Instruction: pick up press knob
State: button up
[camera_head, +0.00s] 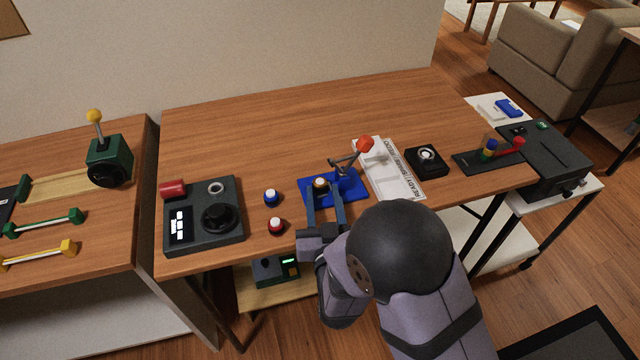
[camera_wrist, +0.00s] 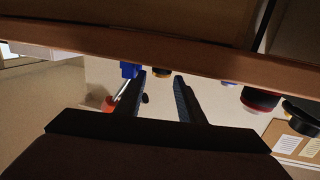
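Three small round knobs stand on the wooden table: one with an orange and pale top (camera_head: 321,184) by the blue base, a blue one with a white top (camera_head: 271,197), and a red one with a white top (camera_head: 276,226). Which is the press knob is not marked. My gripper (camera_head: 325,198) is open, its two fingers pointing toward the orange-topped knob. In the wrist view this knob (camera_wrist: 163,74) shows beyond the gap between the fingers of my gripper (camera_wrist: 160,82). Nothing is visible between the fingers. Whether they touch the knob cannot be told.
A blue base (camera_head: 348,188) carries a lever with a red ball (camera_head: 365,144) just right of my gripper. A dark control box (camera_head: 232,240) stands left. A white labelled panel (camera_head: 402,178) and a black box (camera_head: 427,161) stand right. The table's back is clear.

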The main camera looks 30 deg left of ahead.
aim_at(320, 181)
jog(key=shift+p+x, duration=0.6)
jog(key=shift+x, duration=1.95)
grip_shut()
jog(key=shift+a+r, duration=0.1)
jog(key=shift+r, duration=0.1)
jog(key=shift+r, duration=0.4)
jog(key=b+v, duration=0.1)
jog(key=v, duration=0.7)
jog(key=shift+s+b, duration=0.25)
jog(key=shift+b, duration=0.05)
notch_tip(320, 181, up, 13)
jog(key=p, duration=0.2)
jog(key=shift+r, duration=0.25)
jog(key=shift+w, duration=0.15)
